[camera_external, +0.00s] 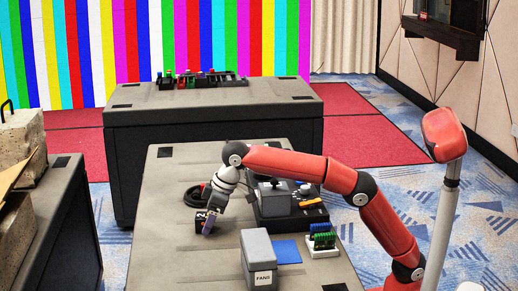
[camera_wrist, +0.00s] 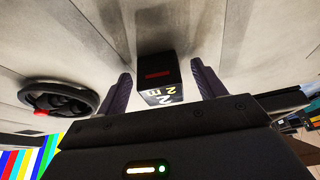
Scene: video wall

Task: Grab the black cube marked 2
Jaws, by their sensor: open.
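The black cube (camera_wrist: 157,72) sits on the grey table between the two fingers of my gripper (camera_wrist: 160,85) in the wrist view. Its face towards the camera carries a yellow 2 and other light marks, and its other visible face has a dark red bar. The fingers are spread on either side, with a gap to the cube at each side. In the external view my gripper (camera_external: 207,222) points down at the table top, and the cube is hard to tell apart from the fingers there.
A black coil with a red spot (camera_wrist: 58,98) lies left of the cube; a control box (camera_external: 274,194) stands right of my gripper. A grey box marked FANS (camera_external: 258,260), a blue sheet (camera_external: 287,251) and a green-topped part (camera_external: 323,240) are nearer the front. The table's left side is clear.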

